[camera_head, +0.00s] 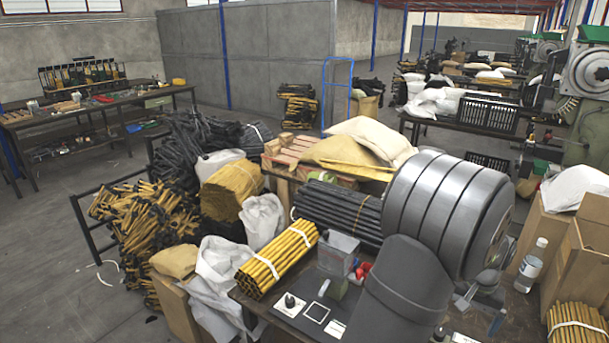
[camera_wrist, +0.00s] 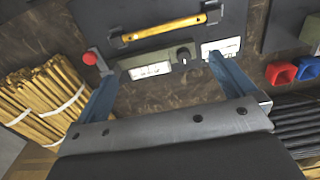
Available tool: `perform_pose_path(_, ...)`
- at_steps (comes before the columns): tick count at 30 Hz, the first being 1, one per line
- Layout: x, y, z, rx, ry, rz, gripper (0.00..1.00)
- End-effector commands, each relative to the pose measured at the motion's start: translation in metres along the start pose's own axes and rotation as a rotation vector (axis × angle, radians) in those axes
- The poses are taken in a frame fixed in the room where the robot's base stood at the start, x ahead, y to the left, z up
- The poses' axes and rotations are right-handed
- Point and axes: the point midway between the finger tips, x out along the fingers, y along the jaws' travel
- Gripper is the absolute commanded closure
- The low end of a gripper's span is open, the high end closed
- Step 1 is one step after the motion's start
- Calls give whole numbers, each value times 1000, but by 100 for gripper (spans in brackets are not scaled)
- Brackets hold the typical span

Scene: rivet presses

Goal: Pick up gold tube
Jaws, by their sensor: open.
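A single short gold tube (camera_wrist: 165,28) with dark ends lies across a dark panel at the top of the wrist view. My gripper (camera_wrist: 153,60) is open in the wrist view, its two blue-grey fingers wide apart. Nothing shows between them except the worktop and small devices. The tube lies beyond the fingertips and apart from them. I cannot make out this single tube in the head view. A strapped bundle of gold tubes (camera_head: 277,262) lies on the bench in the head view.
A red knob (camera_wrist: 90,58) is close by the left finger. A black knob (camera_wrist: 183,54) is between the fingers, toward the tube. Red (camera_wrist: 281,73) and blue holders are at right, above black tubes (camera_wrist: 297,120). A clear bottle (camera_head: 531,262) stands at right in the head view.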

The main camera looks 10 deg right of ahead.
Motion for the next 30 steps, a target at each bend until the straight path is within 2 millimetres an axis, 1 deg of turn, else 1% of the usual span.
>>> perform_pose_path(14, 0, 0, 0, 0, 0, 0, 0)
perform_pose_path(15, 0, 0, 0, 0, 0, 0, 4)
perform_pose_path(17, 0, 0, 0, 0, 0, 0, 16)
perform_pose_path(21, 0, 0, 0, 0, 0, 0, 43)
perform_pose_path(24, 0, 0, 0, 0, 0, 0, 60)
perform_pose_path(30, 0, 0, 0, 0, 0, 0, 60)
